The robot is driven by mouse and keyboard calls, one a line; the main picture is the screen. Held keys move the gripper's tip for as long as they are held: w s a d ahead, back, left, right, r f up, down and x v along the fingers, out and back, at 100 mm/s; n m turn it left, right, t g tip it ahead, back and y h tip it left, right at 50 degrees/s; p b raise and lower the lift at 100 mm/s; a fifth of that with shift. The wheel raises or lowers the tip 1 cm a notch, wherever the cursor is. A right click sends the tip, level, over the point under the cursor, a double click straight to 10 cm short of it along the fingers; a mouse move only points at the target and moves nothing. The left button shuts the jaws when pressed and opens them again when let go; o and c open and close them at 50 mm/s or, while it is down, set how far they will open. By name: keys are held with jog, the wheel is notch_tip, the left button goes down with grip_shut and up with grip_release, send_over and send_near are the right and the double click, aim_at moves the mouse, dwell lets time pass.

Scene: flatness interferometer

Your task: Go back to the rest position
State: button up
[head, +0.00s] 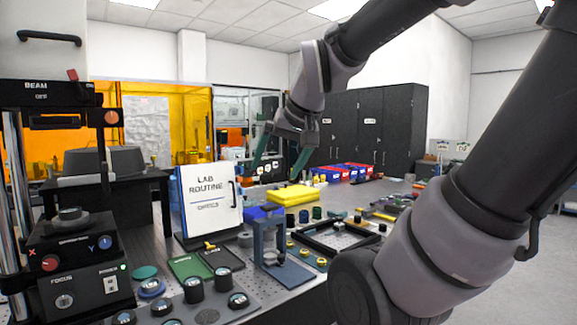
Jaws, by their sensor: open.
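My gripper (277,163) hangs in the air above the middle of the bench, with its two greenish fingers spread apart and nothing between them. It points down, and in the picture it overlaps the background behind the yellow case (293,194). My arm comes in from the upper right and bends down to the gripper. No contact between the gripper and any object shows.
The interferometer stand (62,245) with knobs is at the left. A "LAB ROUTINE" sign (210,205), a small blue-based fixture (284,272), a black frame (318,248) and several cylinders crowd the bench (185,310). Dark cabinets (375,125) stand behind.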

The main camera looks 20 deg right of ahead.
jog(key=shift+m, duration=0.6)
jog(key=s, duration=0.2)
jog(key=s+d, duration=0.1)
jog(key=s, duration=0.1)
